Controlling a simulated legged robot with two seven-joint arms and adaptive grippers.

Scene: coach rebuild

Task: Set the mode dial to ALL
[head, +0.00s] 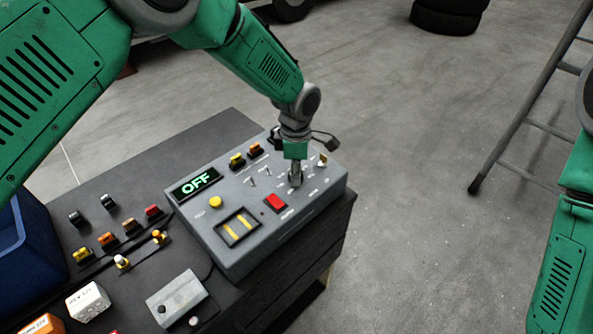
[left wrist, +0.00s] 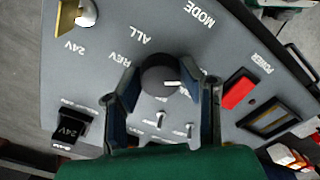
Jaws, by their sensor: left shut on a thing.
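The mode dial (left wrist: 158,75) is a dark round knob with a white pointer mark, in the middle of the left wrist view. The mark points toward the right of that view, away from the ALL label (left wrist: 140,36). My left gripper (left wrist: 168,92) has one finger on each side of the dial and is shut on it. In the head view my left gripper (head: 295,180) reaches down onto the right part of the grey control box (head: 300,209) and hides the dial. The box's display (head: 196,184) reads OFF in green. My right gripper is out of view.
The red power switch (head: 276,203) and a black-framed slot with yellow strips (head: 238,227) are close to the gripper. Small toggles and a silver-and-gold key-like part (left wrist: 80,14) flank the dial. Several coloured parts and a blue bin (head: 28,250) lie left.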

